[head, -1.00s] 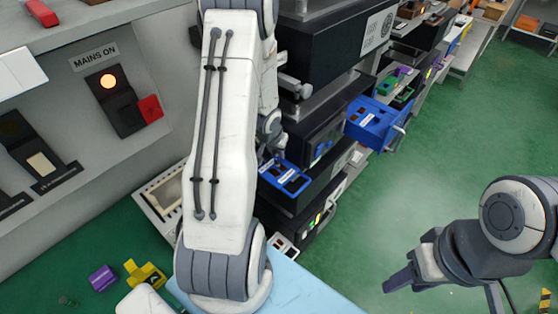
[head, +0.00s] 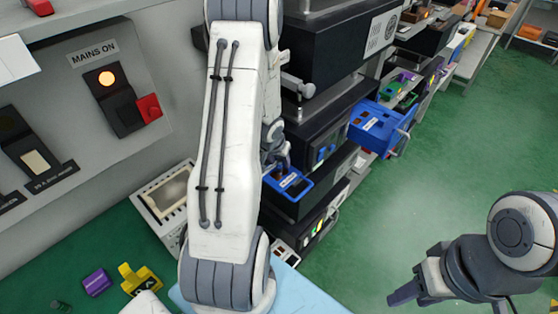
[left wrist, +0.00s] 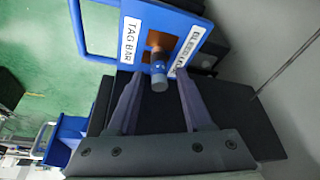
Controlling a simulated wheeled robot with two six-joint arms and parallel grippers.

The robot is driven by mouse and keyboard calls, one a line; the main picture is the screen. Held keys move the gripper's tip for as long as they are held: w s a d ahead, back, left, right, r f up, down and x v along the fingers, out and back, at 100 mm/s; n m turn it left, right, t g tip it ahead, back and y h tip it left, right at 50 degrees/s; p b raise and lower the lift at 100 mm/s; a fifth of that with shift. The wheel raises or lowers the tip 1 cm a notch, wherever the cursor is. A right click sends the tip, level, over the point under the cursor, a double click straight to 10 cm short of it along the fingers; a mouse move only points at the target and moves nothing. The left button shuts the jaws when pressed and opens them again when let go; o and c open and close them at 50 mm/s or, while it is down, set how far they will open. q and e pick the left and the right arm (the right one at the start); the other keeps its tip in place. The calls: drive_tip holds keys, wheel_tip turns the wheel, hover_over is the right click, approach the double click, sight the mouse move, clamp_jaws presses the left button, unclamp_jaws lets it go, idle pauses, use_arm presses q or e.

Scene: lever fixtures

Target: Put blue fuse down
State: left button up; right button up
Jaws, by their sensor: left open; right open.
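In the left wrist view a blue-grey cylinder, the blue fuse (left wrist: 159,82), stands in an orange-brown recess of a blue tray (left wrist: 95,8). The recess lies between a label reading "TAG BAR" and a second label, partly legible. My left gripper (left wrist: 160,76) is open, its fingers on both sides of the fuse with gaps. In the head view the blue tray (head: 300,190) shows beside my left arm; the arm hides most of the left gripper (head: 281,165), and I cannot make out the fuse there. My right gripper (head: 404,295) is open and empty over the green floor.
A second blue drawer (head: 372,130) stands out from the dark cabinets further back. A grey panel (head: 60,110) with a lit "MAINS ON" lamp and red switch is at left. A purple block (head: 96,281) and a yellow piece (head: 140,279) lie at lower left. The right floor is clear.

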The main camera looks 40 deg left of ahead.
use_arm(q)
drive_tip(key=shift+r, duration=0.35)
drive_tip(key=p+v, duration=0.7)
drive_tip(key=v, duration=0.4)
drive_tip(key=shift+s+r, duration=0.25)
drive_tip(key=shift+r, duration=0.05)
drive_tip(key=shift+d, duration=0.15)
drive_tip(key=s+d+r+m, duration=0.1)
drive_tip(key=d+r+m, duration=0.15)
drive_tip(key=d, duration=0.45)
drive_tip(key=s+d+r+m+g, duration=0.1)
drive_tip(key=d+r, duration=0.3)
drive_tip(key=d, duration=0.3)
drive_tip(key=s+d+r+m, duration=0.1)
drive_tip(key=d+r+m, duration=0.15)
drive_tip(key=d, duration=0.45)
drive_tip(key=s+d+r+m+g+h, duration=0.1)
drive_tip(key=s+d+r+m, duration=0.1)
drive_tip(key=s+d, duration=0.3)
drive_tip(key=s+d+r+m+g+h, duration=0.1)
drive_tip(key=s+d+r+m+g, duration=0.1)
drive_tip(key=s+d, duration=0.4)
drive_tip(key=s+r+m, duration=0.1)
drive_tip(key=s, duration=0.3)
